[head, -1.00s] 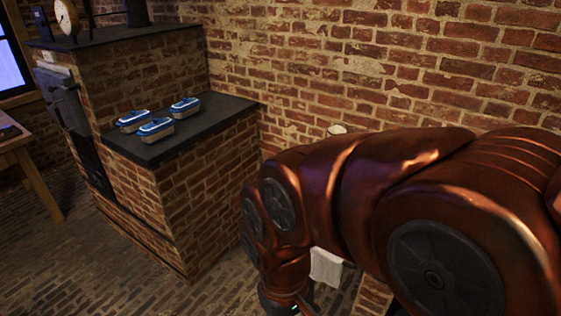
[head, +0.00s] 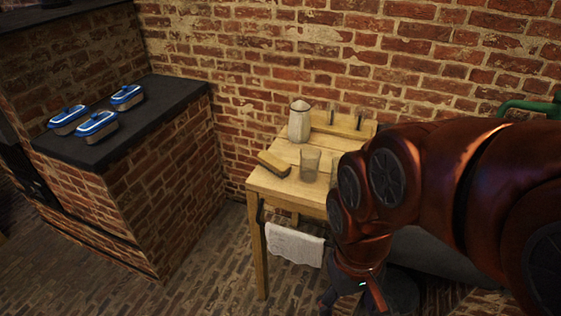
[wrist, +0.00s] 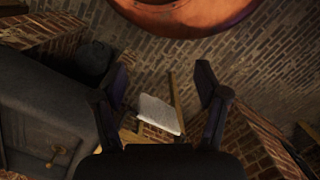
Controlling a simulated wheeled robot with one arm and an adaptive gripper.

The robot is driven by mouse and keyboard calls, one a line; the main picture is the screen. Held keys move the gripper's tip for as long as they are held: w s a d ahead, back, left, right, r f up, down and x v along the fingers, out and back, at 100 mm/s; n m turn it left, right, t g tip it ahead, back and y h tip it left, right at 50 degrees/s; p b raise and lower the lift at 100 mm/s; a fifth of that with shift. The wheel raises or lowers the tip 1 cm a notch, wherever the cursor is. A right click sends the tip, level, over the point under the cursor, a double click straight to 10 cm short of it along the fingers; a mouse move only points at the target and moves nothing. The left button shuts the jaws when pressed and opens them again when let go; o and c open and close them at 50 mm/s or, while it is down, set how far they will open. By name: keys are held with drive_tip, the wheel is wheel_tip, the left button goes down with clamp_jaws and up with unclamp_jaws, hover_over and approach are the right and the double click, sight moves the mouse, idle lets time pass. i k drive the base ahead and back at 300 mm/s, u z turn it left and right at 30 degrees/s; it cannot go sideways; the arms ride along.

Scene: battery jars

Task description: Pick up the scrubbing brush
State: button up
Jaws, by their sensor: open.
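My gripper (head: 352,300) hangs low in front of the table, to the right of the white towel, well apart from the brush. In the wrist view my gripper (wrist: 160,82) has its two fingers spread wide, with nothing held between them. The brush cannot be made out in the wrist view.
A pitcher (head: 299,121) and a glass (head: 310,164) stand near the brush; my arm hides the table's right side. A white towel (head: 292,245) hangs on the table front, also in the wrist view (wrist: 160,114).

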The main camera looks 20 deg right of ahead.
sight(269, 160)
drive_tip(key=u, duration=0.5)
drive_tip(key=k, duration=0.6)
drive_tip(key=u, duration=0.75)
drive_tip(key=i, duration=1.3)
drive_tip(key=z, duration=0.6)
